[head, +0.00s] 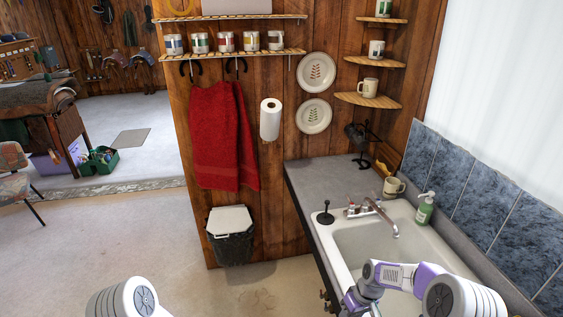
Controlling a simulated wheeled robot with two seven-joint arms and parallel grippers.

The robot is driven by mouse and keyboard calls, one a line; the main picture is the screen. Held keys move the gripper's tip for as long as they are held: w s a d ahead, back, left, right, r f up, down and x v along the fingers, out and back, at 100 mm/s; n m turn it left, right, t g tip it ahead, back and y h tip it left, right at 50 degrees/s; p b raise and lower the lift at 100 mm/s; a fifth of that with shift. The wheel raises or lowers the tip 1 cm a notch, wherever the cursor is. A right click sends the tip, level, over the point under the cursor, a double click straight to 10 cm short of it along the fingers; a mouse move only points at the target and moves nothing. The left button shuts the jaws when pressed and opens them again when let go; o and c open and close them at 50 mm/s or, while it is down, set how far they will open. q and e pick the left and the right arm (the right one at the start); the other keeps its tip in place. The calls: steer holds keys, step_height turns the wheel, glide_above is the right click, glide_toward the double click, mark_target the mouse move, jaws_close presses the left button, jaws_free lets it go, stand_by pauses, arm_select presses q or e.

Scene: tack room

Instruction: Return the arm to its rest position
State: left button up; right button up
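Only the round white upper part of my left arm (122,298) shows at the bottom left; its gripper is outside the view. My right arm (405,276), white and purple, reaches in from the bottom right across the near part of the sink. It bends down at its left end, where the bottom edge of the picture cuts it off. The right gripper's fingers do not show, so I see nothing held.
The sink (352,240) with its faucet (378,212) lies under my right arm. A lidded bin (231,236) stands by the wood wall below a red towel (214,140).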

arm_select(q)
step_height(320, 180, down, 15)
steer(key=w+b, duration=0.1)
steer(key=b, duration=1.3)
steer(key=shift+w+r, duration=0.15)
steer(key=shift+w, duration=0.15)
arm_select(e)
steer(key=s+a+f+m, duration=0.3)
steer(key=s+a+f, duration=0.2)
steer(key=s+f, duration=0.5)
steer(key=s+a+f+m+t+y, duration=0.1)
steer(key=s+a+f+m, duration=0.2)
steer(key=s+a+f, duration=0.3)
steer(key=s+f, duration=0.4)
steer(key=f, duration=0.6)
steer(key=shift+s+f+m, duration=0.25)
steer(key=shift+f+m, duration=0.05)
steer(key=shift+f, duration=0.05)
